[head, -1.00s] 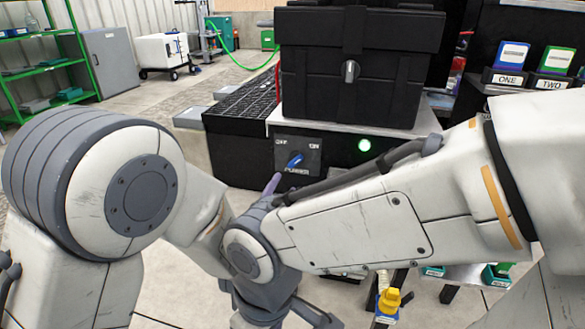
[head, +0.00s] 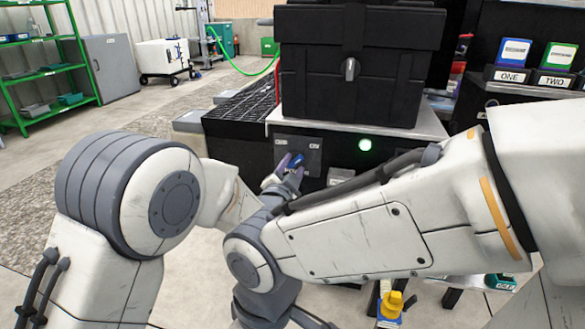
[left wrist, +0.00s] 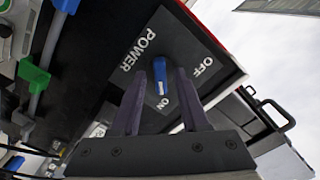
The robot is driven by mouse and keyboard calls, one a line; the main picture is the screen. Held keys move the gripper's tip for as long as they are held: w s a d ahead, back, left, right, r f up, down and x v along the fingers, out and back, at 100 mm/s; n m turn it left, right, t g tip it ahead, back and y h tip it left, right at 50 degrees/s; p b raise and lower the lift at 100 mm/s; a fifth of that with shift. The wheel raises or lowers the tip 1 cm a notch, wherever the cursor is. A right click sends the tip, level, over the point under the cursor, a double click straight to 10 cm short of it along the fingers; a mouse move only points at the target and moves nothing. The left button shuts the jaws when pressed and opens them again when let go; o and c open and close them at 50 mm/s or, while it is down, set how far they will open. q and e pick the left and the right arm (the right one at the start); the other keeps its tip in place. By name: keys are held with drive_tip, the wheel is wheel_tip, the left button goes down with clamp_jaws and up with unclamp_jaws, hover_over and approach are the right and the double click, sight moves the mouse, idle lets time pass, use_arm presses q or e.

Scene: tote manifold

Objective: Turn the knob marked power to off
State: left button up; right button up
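The blue power knob (head: 297,160) is on a dark panel (head: 313,153) on the front of the black box. In the left wrist view the blue knob (left wrist: 161,78) sits between the words POWER, OFF and ON, with its lower end toward ON. My left gripper (head: 283,172) is at the panel in the head view. In the left wrist view its two purple-grey fingers (left wrist: 159,92) are apart, one on either side of the knob. I cannot tell whether they touch it. My right gripper is not in view.
A green light (head: 365,144) is lit to the right of the panel. A black case (head: 350,90) stands on top of the box. Blue and green items marked ONE (head: 510,77) and TWO (head: 555,81) are at the far right. A yellow-topped object (head: 391,303) is low in front.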

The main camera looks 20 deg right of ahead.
use_arm(q)
clamp_jaws()
drive_tip(key=shift+n, duration=0.4)
drive_tip(key=n+b, duration=0.1)
drive_tip(key=n, duration=0.3)
drive_tip(key=shift+f, duration=0.1)
drive_tip(key=n+b, duration=0.1)
drive_tip(key=n, duration=0.3)
drive_tip(key=n+b, duration=0.2)
drive_tip(key=n, duration=0.2)
drive_tip(key=shift+s+d+n, duration=0.1)
drive_tip(key=shift+n, duration=0.3)
drive_tip(key=shift+n+b, duration=0.65)
drive_tip(key=shift+n, duration=1.45)
